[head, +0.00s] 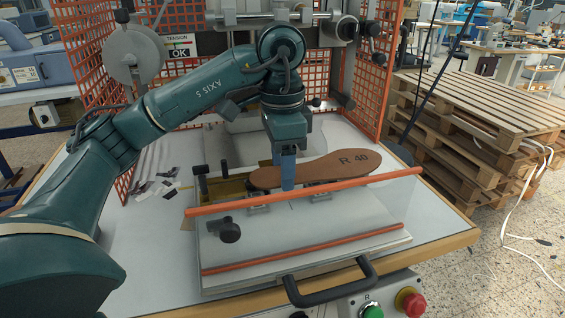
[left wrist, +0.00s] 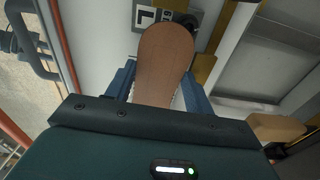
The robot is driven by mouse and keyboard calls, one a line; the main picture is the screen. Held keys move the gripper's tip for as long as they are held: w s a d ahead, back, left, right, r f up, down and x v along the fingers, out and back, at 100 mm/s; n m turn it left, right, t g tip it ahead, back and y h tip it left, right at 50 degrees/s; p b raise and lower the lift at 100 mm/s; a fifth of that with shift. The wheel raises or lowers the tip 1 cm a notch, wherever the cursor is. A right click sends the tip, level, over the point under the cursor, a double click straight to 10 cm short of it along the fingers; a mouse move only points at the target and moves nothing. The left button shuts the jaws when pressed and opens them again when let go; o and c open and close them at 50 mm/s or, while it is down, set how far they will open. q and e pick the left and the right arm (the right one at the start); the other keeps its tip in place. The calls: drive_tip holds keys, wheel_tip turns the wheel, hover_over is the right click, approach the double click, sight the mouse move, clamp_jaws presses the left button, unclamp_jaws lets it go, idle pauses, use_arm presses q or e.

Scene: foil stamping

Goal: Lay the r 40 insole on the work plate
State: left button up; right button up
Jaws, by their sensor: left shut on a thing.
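The brown insole (head: 335,168), marked "R 40", is held flat above the rear part of the pale work plate (head: 330,225). My left gripper (head: 288,184) points down and is shut on the insole nearer its left end. The marked end reaches out to the right. In the left wrist view the insole (left wrist: 165,52) runs between the two blue fingers, with one rounded end pointing away from the camera. The exact gap under the insole cannot be told. My right gripper is in neither view.
An orange bar (head: 240,205) crosses above the plate in front of the insole; another orange strip (head: 300,250) lies nearer the front. Orange mesh guards (head: 377,75) flank the press.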

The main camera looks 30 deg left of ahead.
use_arm(q)
drive_tip(key=shift+s+f, duration=0.15)
drive_tip(key=shift+f, duration=0.35)
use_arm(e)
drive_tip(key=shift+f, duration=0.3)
use_arm(q)
drive_tip(key=o, duration=1.4)
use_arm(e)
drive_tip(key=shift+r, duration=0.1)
use_arm(q)
wheel_tip(320, 180, up, 8)
drive_tip(key=shift+r+p, duration=0.1)
drive_tip(key=shift+p, duration=1.1)
wheel_tip(320, 180, up, 6)
drive_tip(key=shift+f+p, duration=0.1)
drive_tip(key=shift+p, duration=0.8)
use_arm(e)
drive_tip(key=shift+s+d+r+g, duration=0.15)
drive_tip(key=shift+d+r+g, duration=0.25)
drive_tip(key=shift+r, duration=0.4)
use_arm(q)
drive_tip(key=shift+s, duration=0.1)
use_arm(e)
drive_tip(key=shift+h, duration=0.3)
